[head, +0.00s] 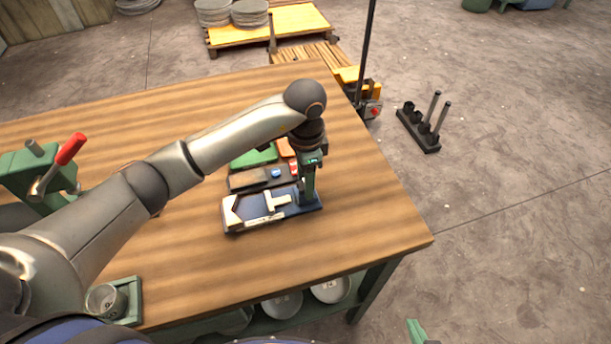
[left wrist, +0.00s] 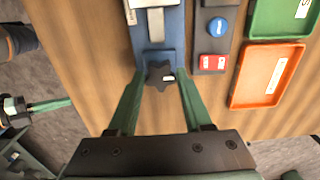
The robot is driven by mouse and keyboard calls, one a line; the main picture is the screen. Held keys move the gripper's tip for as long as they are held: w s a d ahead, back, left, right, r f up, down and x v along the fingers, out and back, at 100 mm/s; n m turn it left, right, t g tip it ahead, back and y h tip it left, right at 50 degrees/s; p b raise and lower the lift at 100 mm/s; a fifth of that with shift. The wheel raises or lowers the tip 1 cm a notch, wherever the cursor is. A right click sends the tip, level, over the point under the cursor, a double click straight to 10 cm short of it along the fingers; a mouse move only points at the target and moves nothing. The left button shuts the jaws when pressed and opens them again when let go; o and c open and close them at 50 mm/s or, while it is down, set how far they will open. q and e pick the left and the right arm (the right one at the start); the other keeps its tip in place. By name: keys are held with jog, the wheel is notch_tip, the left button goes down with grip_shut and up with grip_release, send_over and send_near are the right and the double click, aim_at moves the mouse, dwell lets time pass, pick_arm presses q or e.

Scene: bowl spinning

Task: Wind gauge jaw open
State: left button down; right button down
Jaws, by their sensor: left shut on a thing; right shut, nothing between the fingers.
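The gauge has a blue base (head: 240,226) with pale metal jaws (head: 270,203) and lies on the wooden table. A gap shows between the pale pieces in the head view. At its right end, my left gripper (head: 308,198) points straight down. In the left wrist view, my left gripper's green fingers are shut on a dark star-shaped knob (left wrist: 158,77) at the end of the gauge, one finger on each side. In the head view the gripper hides the knob. Only a green tip of my right gripper (head: 416,332) shows at the bottom edge, off the table.
Beside the gauge are a panel with a blue button (left wrist: 218,27) and a red button (left wrist: 212,62), a green tray (left wrist: 281,20) and an orange tray (left wrist: 268,77). A green device with a red-handled lever (head: 70,149) stands at left. The table's right front is clear.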

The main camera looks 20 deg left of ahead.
pick_arm(q)
jog(key=shift+r, duration=0.1)
jog(key=shift+c, duration=1.6)
grip_release()
